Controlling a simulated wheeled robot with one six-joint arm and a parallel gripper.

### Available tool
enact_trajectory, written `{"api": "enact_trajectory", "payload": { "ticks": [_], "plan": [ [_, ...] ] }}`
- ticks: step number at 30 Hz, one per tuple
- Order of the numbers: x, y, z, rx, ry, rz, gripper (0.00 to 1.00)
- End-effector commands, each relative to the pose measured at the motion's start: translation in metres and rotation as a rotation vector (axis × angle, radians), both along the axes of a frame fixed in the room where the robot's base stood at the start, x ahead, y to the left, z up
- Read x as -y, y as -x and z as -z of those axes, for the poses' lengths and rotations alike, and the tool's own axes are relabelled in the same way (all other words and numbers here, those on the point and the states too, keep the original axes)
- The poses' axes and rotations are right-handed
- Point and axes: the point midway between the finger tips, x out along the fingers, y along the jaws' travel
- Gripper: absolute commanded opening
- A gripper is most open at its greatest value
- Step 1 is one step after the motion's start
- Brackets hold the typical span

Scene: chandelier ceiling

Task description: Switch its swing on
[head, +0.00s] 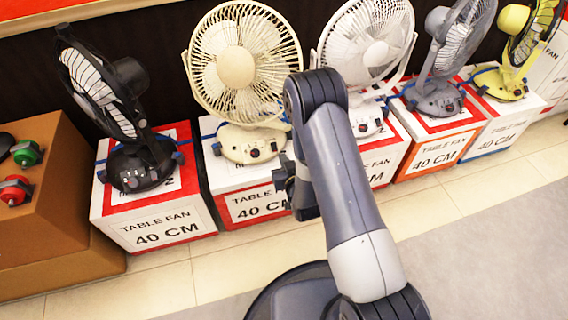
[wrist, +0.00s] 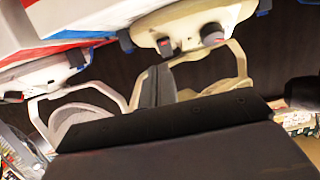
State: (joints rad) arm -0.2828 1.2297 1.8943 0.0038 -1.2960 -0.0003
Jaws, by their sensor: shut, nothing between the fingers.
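Several table fans stand in a row, each on a box. The cream fan (head: 236,68) is closest to my gripper (head: 282,174). Its base (head: 240,141) carries a dark knob (head: 255,153) and smaller controls. My gripper is shut and empty, just right of and below that base, in front of the box; contact cannot be told. In the wrist view, which appears upside down, the cream base (wrist: 188,22) shows a dark knob (wrist: 212,34) and a red-marked switch (wrist: 164,46). My gripper (wrist: 153,88) points towards it. Swing markings are not readable.
A black fan (head: 100,90) stands left, a white fan (head: 367,45) right, then a grey fan (head: 446,45) and a yellow fan (head: 520,45). A brown stand (head: 60,170) holds dumbbells at the far left. The tiled floor (head: 140,290) in front is clear.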

Motion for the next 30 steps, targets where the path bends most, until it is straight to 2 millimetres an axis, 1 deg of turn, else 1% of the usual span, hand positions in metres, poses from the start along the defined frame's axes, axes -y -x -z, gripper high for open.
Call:
{"api": "enact_trajectory", "payload": {
  "ticks": [1, 12, 15, 18, 21, 30],
  "plan": [
    [0.003, 0.01, 0.003, -0.01, 0.003, 0.0, 0.0],
    [0.019, 0.068, 0.013, -0.011, 0.003, 0.0, 0.0],
    [0.023, 0.08, 0.015, -0.009, 0.002, 0.0, 0.0],
    [0.025, 0.087, 0.017, -0.008, 0.002, 0.0, 0.0],
    [0.026, 0.091, 0.017, -0.005, 0.001, 0.0, 0.0],
    [0.026, 0.091, 0.017, -0.004, 0.001, 0.0, 0.0]
  ]
}}
